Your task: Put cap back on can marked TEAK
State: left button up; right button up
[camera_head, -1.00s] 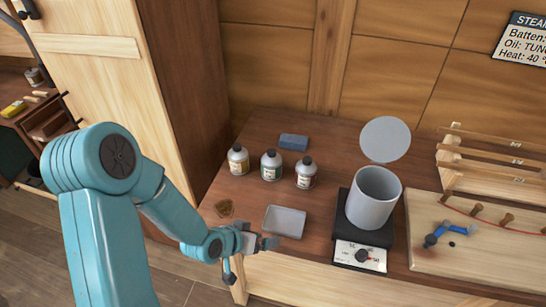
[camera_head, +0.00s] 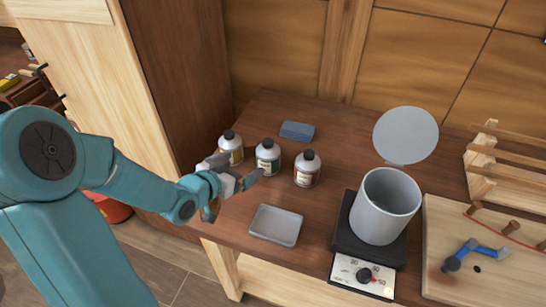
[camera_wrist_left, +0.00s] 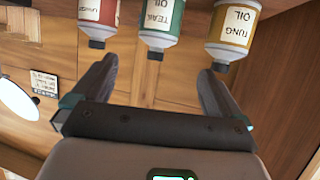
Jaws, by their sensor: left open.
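My left gripper (camera_head: 243,168) is open and empty, in front of the cans and apart from the TEAK one. In the wrist view its fingers (camera_wrist_left: 154,82) are spread with nothing between them. My right gripper is out of view.
A grey tray (camera_head: 276,225) lies in front. A grey pot (camera_head: 385,207) stands on a hot plate (camera_head: 362,274) to the right.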

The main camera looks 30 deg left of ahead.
aim_at(263, 154)
pick_arm(q)
jog(key=p+x, duration=0.1)
jog(key=x, duration=0.9)
jog(key=shift+w+d+p, duration=0.15)
jog(key=shift+p, duration=0.25)
jog(key=p+x, duration=0.2)
jog(key=x, duration=0.3)
jog(key=shift+w+f, duration=0.1)
jog(key=shift+w, duration=0.05)
jog(key=shift+d, duration=0.1)
